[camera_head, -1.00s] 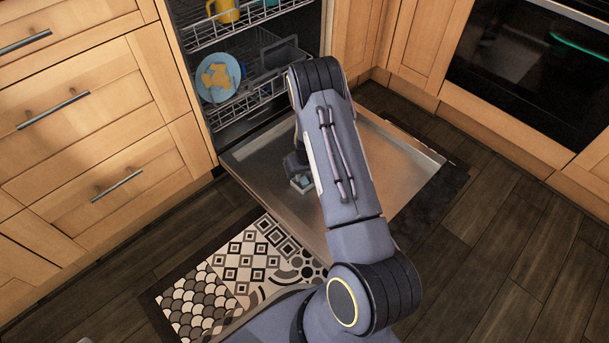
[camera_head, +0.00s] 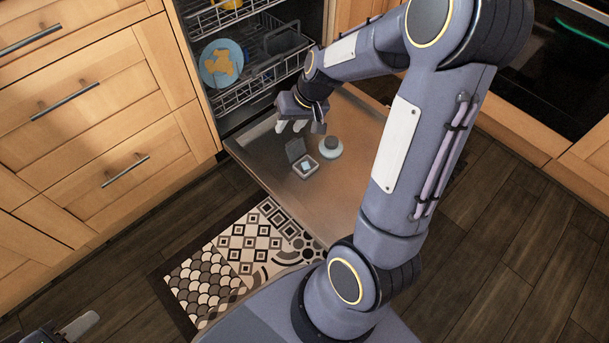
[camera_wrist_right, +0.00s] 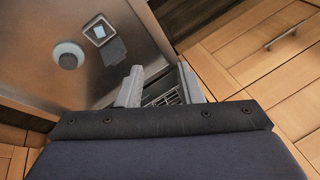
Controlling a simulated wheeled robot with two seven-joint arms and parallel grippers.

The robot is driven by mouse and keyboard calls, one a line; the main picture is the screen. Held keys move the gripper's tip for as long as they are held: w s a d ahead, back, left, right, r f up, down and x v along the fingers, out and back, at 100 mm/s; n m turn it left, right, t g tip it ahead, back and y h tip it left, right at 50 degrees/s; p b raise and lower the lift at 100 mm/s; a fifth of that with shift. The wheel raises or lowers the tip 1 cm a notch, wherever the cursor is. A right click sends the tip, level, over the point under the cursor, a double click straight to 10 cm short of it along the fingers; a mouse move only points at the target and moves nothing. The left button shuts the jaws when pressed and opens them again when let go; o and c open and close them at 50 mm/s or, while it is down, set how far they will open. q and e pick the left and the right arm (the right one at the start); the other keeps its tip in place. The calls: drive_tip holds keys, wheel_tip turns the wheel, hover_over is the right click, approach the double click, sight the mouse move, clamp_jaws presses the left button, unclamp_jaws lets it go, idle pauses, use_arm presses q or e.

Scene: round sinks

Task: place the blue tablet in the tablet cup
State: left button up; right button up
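The tablet cup (camera_head: 296,172) is a small square box on the inner face of the lowered dishwasher door, with its lid standing open. The small light-blue tablet (camera_head: 306,166) lies inside it; in the right wrist view the pale tablet (camera_wrist_right: 99,31) also shows within the cup frame. My right gripper (camera_head: 299,126) is above the door, beyond the cup and apart from it. In the right wrist view its two fingers (camera_wrist_right: 160,86) are spread with nothing between them. Part of my left gripper (camera_head: 78,326) shows at the bottom left corner, away from the cup; its opening is unclear.
A round pale cap (camera_head: 330,147) sits beside the cup on the door (camera_head: 275,160). The dishwasher racks (camera_head: 250,90) are behind the right gripper, with a blue plate (camera_head: 220,62) in the lower one. Wooden drawers stand at left. A patterned mat (camera_head: 235,260) lies on the floor.

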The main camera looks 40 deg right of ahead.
drive_tip(key=s+a+r, duration=0.3)
drive_tip(key=s, duration=0.3)
drive_tip(key=s+a+r+n+t, duration=0.1)
drive_tip(key=s+a+r, duration=0.3)
drive_tip(key=s, duration=0.3)
drive_tip(key=s+a+r+n+y, duration=0.1)
drive_tip(key=s+a+r, duration=0.2)
drive_tip(key=s, duration=0.4)
drive_tip(key=shift+a+r+t, duration=0.25)
drive_tip(key=shift+a+t, duration=0.15)
drive_tip(key=shift+a, duration=0.25)
